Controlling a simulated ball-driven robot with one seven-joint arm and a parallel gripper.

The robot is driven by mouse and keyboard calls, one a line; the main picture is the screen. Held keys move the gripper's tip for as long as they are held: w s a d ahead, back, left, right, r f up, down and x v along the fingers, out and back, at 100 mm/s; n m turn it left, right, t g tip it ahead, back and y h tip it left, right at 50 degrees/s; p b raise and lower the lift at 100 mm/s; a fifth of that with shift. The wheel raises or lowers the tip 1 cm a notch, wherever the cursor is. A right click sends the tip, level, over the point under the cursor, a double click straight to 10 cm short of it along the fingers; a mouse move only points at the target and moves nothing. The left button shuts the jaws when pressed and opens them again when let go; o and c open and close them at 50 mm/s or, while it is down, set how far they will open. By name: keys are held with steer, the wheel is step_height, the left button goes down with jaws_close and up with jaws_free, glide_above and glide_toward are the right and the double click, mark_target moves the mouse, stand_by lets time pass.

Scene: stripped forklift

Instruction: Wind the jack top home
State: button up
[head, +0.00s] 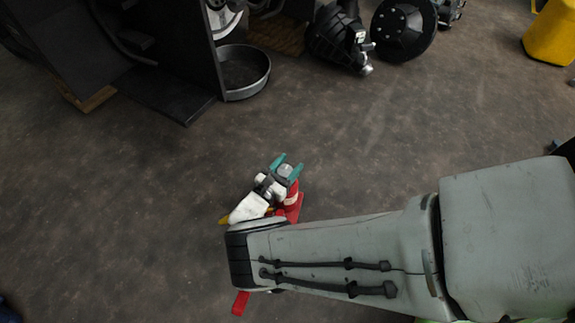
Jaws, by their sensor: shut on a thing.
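The red jack (291,199) stands on the floor near the middle of the view, partly hidden behind my gripper and arm. Its pale grey round top (286,171) shows between the teal fingertips of my gripper (287,168). My gripper is shut on the jack top, with one fingertip on each side of it. The jack's lower part and base are mostly covered, and the thread under the top cannot be made out.
The dark forklift body (170,60) stands at the upper left, with a round metal pan (243,72) beside it. Dark machine parts (340,40) and a black wheel hub (404,28) lie at the top. A yellow container (552,32) is upper right. Open floor surrounds the jack.

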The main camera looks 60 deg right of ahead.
steer(key=shift+r+m+g, duration=0.15)
steer(key=shift+m+g, duration=0.35)
steer(key=shift+g, duration=0.2)
steer(key=shift+a, duration=0.1)
steer(key=o, duration=1)
steer(key=shift+c, duration=0.2)
steer(key=w+a, duration=0.1)
steer(key=a, duration=0.9)
steer(key=shift+a, duration=0.4)
